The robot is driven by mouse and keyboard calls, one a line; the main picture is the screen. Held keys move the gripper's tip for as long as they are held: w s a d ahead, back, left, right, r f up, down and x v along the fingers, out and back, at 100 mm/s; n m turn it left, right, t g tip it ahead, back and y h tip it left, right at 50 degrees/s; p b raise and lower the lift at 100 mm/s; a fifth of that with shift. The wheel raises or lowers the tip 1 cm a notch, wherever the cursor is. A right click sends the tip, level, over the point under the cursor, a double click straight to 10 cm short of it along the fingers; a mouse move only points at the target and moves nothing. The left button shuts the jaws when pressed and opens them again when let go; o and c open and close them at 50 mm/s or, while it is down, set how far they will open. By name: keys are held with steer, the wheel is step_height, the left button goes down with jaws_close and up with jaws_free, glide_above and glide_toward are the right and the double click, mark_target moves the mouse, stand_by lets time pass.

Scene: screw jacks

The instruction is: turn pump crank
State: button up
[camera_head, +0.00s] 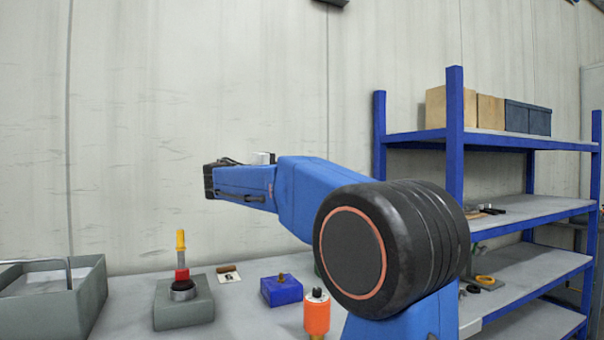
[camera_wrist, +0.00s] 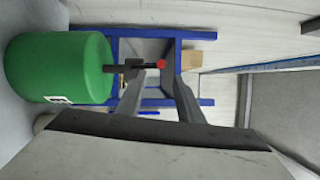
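A green cylinder (camera_wrist: 62,68), apparently the pump body, lies at the left of the wrist view. A dark rod (camera_wrist: 122,70) with a red tip (camera_wrist: 161,64) sticks out from it to the right, apparently the crank. My gripper (camera_wrist: 155,60) shows two grey fingers with a wide gap. The red tip appears in the gap, close to the right finger; I cannot tell whether they touch or how far beyond the fingers it lies. In the head view only a sliver of green (camera_head: 318,265) shows behind my arm, and my fingertips are not visible.
A grey block with a red-and-yellow upright handle (camera_head: 181,255), a blue block (camera_head: 282,291), an orange cylinder (camera_head: 317,314) and a grey open box (camera_head: 90,297) stand on the bench (camera_head: 235,315). A blue shelf rack (camera_head: 455,125) with boxes stands right.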

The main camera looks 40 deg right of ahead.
steer(key=shift+a, duration=0.4)
